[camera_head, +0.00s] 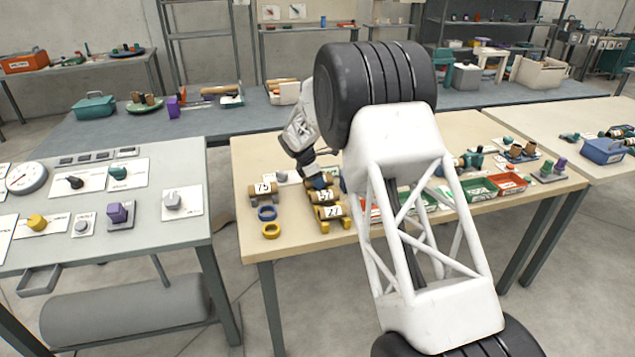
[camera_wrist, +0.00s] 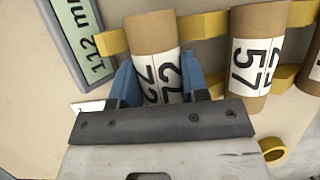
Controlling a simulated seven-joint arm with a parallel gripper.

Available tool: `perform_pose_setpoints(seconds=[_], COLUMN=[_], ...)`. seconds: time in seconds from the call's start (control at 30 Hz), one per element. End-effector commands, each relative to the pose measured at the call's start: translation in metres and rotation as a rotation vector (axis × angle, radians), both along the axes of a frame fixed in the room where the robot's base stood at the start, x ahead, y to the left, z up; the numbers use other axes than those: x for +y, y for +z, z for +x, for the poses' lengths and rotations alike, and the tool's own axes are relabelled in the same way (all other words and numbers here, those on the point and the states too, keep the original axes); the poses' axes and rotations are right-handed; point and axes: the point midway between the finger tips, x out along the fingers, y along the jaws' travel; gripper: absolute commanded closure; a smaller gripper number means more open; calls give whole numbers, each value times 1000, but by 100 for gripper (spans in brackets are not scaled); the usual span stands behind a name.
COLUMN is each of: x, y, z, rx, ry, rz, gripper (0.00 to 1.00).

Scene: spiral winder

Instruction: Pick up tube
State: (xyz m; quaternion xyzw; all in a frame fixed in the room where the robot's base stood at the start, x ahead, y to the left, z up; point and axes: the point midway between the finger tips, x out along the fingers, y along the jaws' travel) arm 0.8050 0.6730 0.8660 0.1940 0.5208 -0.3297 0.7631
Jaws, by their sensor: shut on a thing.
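My gripper (camera_wrist: 160,85) has blue fingers on both sides of a brown cardboard tube (camera_wrist: 150,35) with a white label reading 22, and it is shut on it. The tube lies at the yellow rack (camera_wrist: 203,25); I cannot tell whether it is clear of the rack. Beside it in the wrist view is a tube labelled 57 (camera_wrist: 255,60), with part of another tube at the right edge. In the head view my gripper (camera_head: 319,181) is over the rack's far end, hiding the held tube. Tubes labelled 57 (camera_head: 326,196) and 27 (camera_head: 331,211) lie nearer.
A tube labelled 75 (camera_head: 265,189) lies left of the rack. Green and red trays (camera_head: 508,184) stand right.

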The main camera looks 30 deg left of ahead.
Motion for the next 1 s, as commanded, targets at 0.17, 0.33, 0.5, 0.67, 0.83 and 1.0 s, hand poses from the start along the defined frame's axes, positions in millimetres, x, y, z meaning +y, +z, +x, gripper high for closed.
perform_pose_setpoints(seconds=[0.17,0.33,0.5,0.67,0.83,1.0], x=[0,1,0,0,0,0], y=[21,46,73,91,100,101], z=[0,1,0,0,0,0], rx=[-3,-3,-2,-1,-2,-1], ry=[-1,-1,0,-1,0,0], rz=[2,2,2,1,2,1], gripper=[81,81,81,81,81,81])
